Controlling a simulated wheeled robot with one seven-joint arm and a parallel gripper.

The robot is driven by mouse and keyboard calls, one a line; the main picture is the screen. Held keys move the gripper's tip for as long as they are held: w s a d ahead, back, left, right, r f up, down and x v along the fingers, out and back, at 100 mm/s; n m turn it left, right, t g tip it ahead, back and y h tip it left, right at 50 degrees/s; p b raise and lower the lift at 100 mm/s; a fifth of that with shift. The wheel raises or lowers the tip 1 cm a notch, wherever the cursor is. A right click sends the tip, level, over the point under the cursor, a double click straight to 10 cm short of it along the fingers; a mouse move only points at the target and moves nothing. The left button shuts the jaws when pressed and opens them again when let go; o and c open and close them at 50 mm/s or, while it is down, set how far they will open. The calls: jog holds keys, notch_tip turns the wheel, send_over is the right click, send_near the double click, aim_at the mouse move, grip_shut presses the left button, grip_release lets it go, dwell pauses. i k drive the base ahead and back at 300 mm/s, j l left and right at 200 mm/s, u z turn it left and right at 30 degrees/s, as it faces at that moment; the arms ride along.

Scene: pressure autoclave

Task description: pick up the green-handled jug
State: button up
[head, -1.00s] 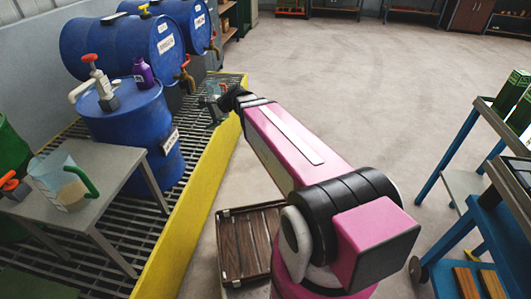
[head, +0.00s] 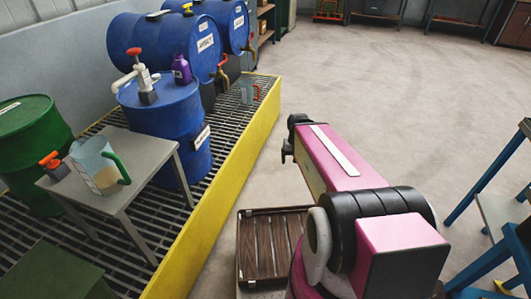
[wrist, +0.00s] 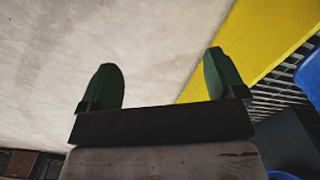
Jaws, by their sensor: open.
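The green-handled jug (head: 95,166) is clear, with some tan liquid in its lower part. It stands upright on a grey table (head: 140,145) at the left in the head view, its green handle facing right. My gripper (wrist: 162,80) is open in the wrist view, its two green fingers apart with nothing between them. In the head view the dark end of my arm (head: 291,138) is over the floor, right of the yellow platform edge and well away from the jug. The jug is not in the wrist view.
A red-topped item (head: 53,165) stands left of the jug. A blue drum (head: 170,135) with a pump and purple bottle (head: 181,70) is behind the table.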

aim_at(93, 156)
jog(key=u, duration=2.25)
jog(key=k+j, duration=0.15)
jog(key=l, duration=0.15)
